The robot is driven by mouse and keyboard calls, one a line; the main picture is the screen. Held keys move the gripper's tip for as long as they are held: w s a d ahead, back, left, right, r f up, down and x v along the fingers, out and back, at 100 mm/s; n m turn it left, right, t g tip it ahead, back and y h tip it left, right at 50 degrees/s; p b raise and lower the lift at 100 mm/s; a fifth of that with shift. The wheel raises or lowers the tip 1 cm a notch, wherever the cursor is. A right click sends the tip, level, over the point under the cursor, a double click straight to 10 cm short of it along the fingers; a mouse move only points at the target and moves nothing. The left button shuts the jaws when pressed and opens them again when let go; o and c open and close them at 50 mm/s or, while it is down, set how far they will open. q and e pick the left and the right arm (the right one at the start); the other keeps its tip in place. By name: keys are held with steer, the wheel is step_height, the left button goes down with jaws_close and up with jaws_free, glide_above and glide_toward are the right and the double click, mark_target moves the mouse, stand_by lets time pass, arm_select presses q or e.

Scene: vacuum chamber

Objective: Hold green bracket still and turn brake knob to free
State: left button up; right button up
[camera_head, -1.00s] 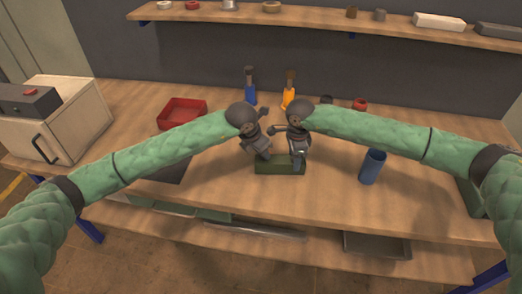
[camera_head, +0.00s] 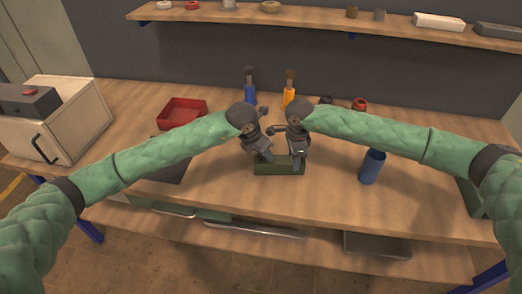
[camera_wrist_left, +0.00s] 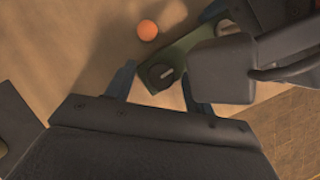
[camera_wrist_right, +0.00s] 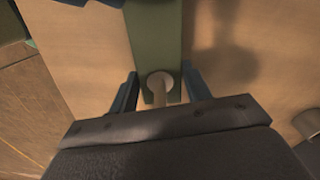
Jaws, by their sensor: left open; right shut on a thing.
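The green bracket (camera_head: 280,168) lies on the bench in front of me, partly hidden by both grippers. My right gripper (camera_head: 298,162) is shut on the bracket at its right end. In the right wrist view the fingers (camera_wrist_right: 162,92) stand on either side of the green bracket (camera_wrist_right: 152,40), by a pale round part. My left gripper (camera_head: 266,158) is open at the bracket's left end. In the left wrist view the brake knob (camera_wrist_left: 160,74), dark and round with a light bar, shows between the open fingers (camera_wrist_left: 158,84). I cannot tell whether they touch it.
A red tray (camera_head: 182,113) lies to the back left. Blue (camera_head: 250,92) and orange (camera_head: 289,96) handled tools stand behind the grippers.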

arm_select(q)
steer(key=shift+r, duration=0.1)
arm_select(e)
steer(key=shift+d, duration=0.1)
arm_select(q)
steer(key=v, duration=1.1)
steer(key=shift+r, duration=0.4)
arm_select(e)
steer(key=o, duration=1.4)
steer(key=shift+w, duration=0.1)
